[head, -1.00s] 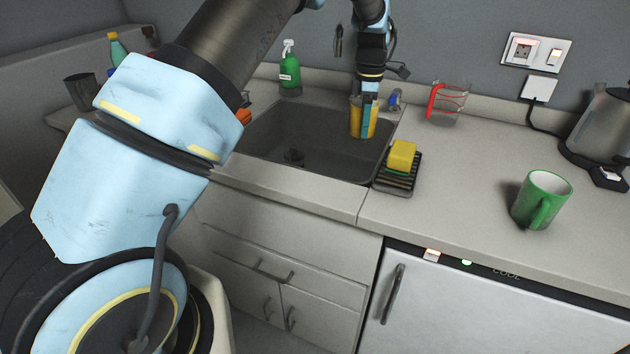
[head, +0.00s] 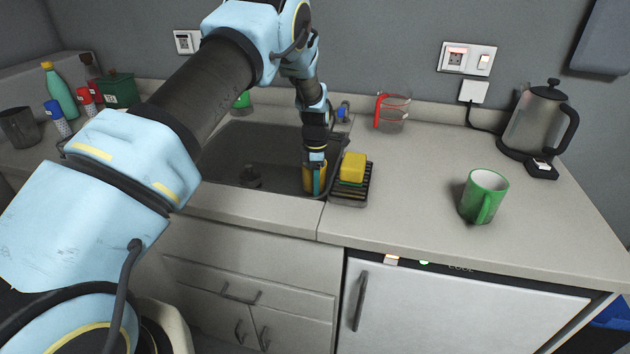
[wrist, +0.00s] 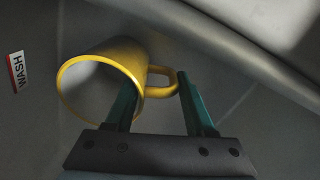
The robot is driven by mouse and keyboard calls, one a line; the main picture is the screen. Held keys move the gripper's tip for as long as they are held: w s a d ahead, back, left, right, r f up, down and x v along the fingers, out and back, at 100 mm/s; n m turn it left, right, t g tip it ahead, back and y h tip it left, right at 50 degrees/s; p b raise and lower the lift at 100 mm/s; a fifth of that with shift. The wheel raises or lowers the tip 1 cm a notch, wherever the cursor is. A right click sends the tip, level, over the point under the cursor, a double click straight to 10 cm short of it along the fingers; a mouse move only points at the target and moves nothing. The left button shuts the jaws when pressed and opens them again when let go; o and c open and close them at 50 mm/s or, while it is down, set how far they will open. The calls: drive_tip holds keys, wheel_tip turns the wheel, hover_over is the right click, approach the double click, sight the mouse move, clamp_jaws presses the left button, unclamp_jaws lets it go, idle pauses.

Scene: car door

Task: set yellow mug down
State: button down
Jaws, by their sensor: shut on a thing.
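The yellow mug (head: 309,179) is at the right end of the sink (head: 270,160), near its front right corner. My gripper (head: 317,180) points down at it and covers part of it in the head view. In the wrist view the mug (wrist: 100,85) shows its open mouth to the left and its handle to the right. My gripper (wrist: 158,92) is shut on the mug, with one teal finger at the mug's wall and the other beyond the handle. Whether the mug's base touches the sink floor cannot be told.
A drying rack (head: 350,198) with a yellow sponge (head: 353,168) stands right beside the sink. A green mug (head: 484,196), a glass jug with red handle (head: 392,112) and a kettle (head: 540,120) stand on the counter. The counter between rack and green mug is clear.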

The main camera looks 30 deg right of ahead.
drive_tip(key=shift+f, duration=0.3)
drive_tip(key=shift+c, duration=1.2)
unclamp_jaws()
drive_tip(key=shift+f, duration=0.1)
wheel_tip(320, 180, up, 12)
drive_tip(key=b, duration=0.4)
drive_tip(key=shift+r, duration=0.2)
